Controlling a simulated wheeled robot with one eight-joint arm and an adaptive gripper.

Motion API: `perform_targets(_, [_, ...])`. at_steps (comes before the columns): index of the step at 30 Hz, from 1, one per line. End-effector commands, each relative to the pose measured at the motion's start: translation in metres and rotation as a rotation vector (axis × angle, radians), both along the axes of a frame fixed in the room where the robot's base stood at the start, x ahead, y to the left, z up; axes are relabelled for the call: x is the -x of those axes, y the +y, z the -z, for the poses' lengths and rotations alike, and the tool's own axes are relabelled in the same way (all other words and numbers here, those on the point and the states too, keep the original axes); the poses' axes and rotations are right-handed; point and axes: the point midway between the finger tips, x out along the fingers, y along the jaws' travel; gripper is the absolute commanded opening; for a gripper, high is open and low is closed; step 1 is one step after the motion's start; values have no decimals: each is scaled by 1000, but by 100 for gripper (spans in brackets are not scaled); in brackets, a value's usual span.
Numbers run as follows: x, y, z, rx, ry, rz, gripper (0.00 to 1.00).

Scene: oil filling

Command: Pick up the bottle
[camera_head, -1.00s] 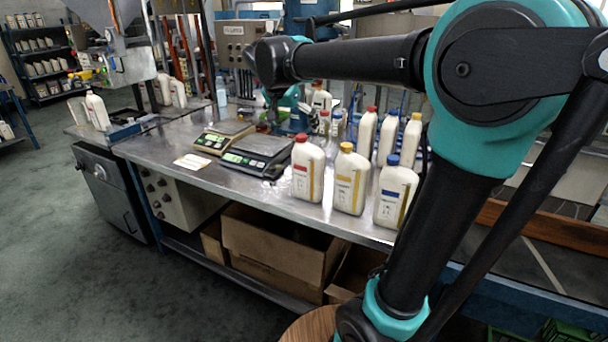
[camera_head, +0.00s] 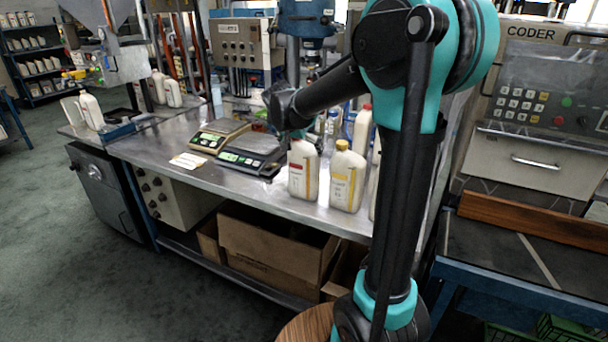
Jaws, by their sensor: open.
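A white bottle with a red label (camera_head: 304,174) stands upright near the table's front edge; its cap is hidden behind my gripper. A yellow-capped white bottle (camera_head: 347,180) stands just right of it. My gripper (camera_head: 297,134) is at the top of the red-label bottle, pointing down. It is open, but its fingers are small and dark, and I cannot tell whether they touch the bottle. Another bottle further right is mostly hidden behind my arm. A red-capped bottle (camera_head: 361,129) stands behind the yellow-capped one.
Two scales, one nearer (camera_head: 254,153) and one farther (camera_head: 219,136), sit left of the bottles on the metal table (camera_head: 235,182). A white card (camera_head: 189,161) lies near the front edge. Open cardboard boxes (camera_head: 270,245) are below. A coder machine (camera_head: 545,105) stands at right.

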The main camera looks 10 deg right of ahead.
Motion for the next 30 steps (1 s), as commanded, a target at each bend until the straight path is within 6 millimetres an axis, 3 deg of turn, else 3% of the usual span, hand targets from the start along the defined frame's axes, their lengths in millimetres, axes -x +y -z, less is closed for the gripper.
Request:
perform_targets(4, [-7,-5,13,0,0,1,100])
perform_targets(12, [-8,-6,16,1,0,1,100])
perform_targets(28, [-8,-6,15,1,0,1,35])
perform_targets(30, [-8,-6,15,1,0,1,34])
